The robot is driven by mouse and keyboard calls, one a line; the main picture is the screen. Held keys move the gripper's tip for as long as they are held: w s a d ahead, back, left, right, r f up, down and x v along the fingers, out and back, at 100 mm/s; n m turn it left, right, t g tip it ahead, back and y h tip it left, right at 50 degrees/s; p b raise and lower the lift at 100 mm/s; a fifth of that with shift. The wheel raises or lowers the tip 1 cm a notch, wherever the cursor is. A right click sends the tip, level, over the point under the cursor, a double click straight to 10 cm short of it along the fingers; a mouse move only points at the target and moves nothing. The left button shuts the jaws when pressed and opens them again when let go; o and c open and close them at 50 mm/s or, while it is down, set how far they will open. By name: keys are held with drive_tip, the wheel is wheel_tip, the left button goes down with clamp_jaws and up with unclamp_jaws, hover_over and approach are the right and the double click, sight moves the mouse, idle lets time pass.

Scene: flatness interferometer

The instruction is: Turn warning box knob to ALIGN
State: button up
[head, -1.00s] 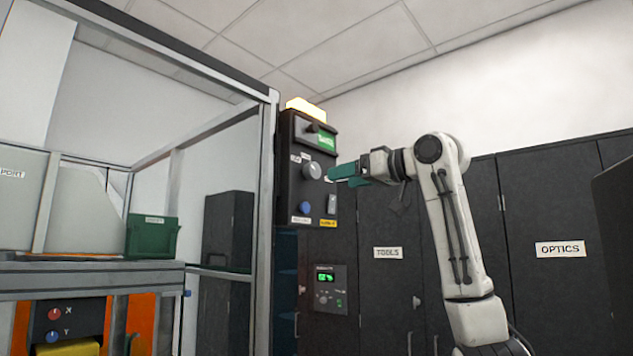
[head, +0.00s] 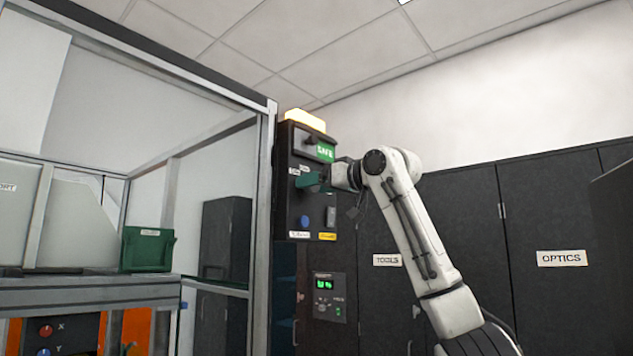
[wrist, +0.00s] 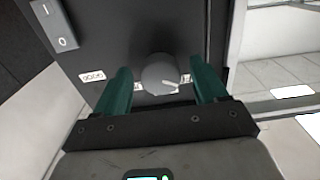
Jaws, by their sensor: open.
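The warning box (head: 290,220) is a tall dark box on the frame post, with a lit amber lamp on top and a green SAFE sign. Its grey round knob (wrist: 160,74) shows in the wrist view with a pale pointer line toward the lower right. Small white labels sit around the knob; I cannot read them. My gripper (head: 303,181) is at the box front and hides the knob in the head view. In the wrist view its green fingers (wrist: 160,90) are open, one on each side of the knob, with gaps visible.
A rocker switch (wrist: 54,25) is on the box face. A blue button (head: 305,221) sits below the knob area. A metal frame (head: 262,200) stands just left of the box. Dark cabinets (head: 480,230) and a small green-display panel (head: 328,297) are behind and below.

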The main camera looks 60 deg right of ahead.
drive_tip(key=shift+w, duration=0.15)
drive_tip(key=shift+c, duration=0.2)
drive_tip(key=c, duration=1)
drive_tip(key=shift+m, duration=0.3)
drive_tip(key=m+p, duration=0.4)
drive_tip(key=m, duration=0.7)
drive_tip(key=shift+a+r, duration=0.1)
drive_tip(key=shift+p, duration=0.3)
